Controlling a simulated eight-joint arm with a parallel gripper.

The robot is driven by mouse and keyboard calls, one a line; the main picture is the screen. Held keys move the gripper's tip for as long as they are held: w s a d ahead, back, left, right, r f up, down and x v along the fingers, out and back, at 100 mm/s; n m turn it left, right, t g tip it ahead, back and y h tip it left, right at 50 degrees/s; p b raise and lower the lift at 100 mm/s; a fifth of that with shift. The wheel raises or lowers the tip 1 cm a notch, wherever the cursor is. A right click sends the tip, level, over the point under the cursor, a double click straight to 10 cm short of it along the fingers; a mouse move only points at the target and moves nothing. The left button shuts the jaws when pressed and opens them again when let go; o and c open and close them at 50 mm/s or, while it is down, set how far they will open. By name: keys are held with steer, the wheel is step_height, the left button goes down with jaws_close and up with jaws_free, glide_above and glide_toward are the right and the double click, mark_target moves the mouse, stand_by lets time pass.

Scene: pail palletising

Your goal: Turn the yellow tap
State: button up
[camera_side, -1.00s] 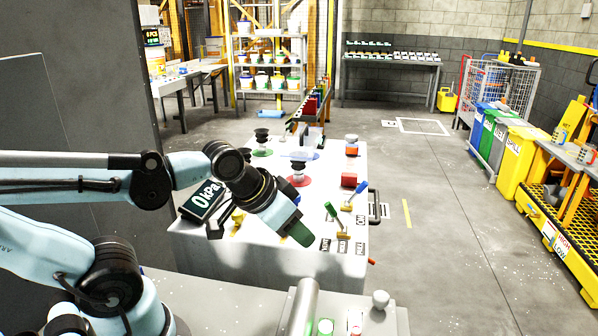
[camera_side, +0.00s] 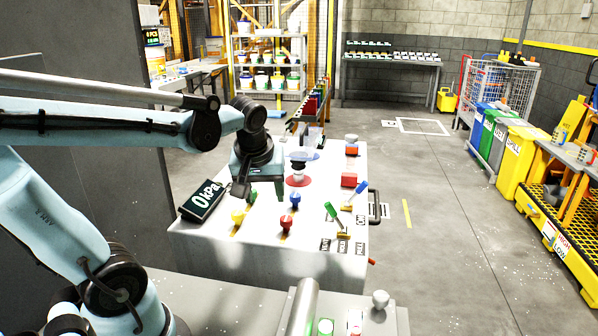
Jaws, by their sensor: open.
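The yellow tap (camera_side: 238,217) stands on the front left part of the white bench (camera_side: 210,244), just right of the black pressure display (camera_side: 203,201). My gripper (camera_side: 260,195) points down, with its fingers apart and nothing visible between them. In the picture it is just above and right of the yellow tap. It hides part of the bench behind it. I cannot tell how high it is above the bench or whether it touches anything.
A red tap (camera_side: 286,223) and a blue tap (camera_side: 295,200) stand right of the yellow one. Green (camera_side: 331,211) and blue (camera_side: 357,192) levers stand farther right. A black suction cup (camera_side: 298,168) sits on a red disc behind. The bench's front left corner is clear.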

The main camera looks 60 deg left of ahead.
mark_target(237, 213)
steer(key=s+a+n+g+y, duration=0.1)
steer(key=s+a+n+g, duration=0.15)
steer(key=a+n, duration=0.5)
steer(key=shift+m+g, duration=0.25)
steer(key=x, duration=0.7)
steer(key=w+x, duration=0.1)
steer(key=x, duration=0.3)
steer(key=shift+a+f, duration=0.15)
steer(key=c, duration=1)
steer(key=shift+c, duration=0.2)
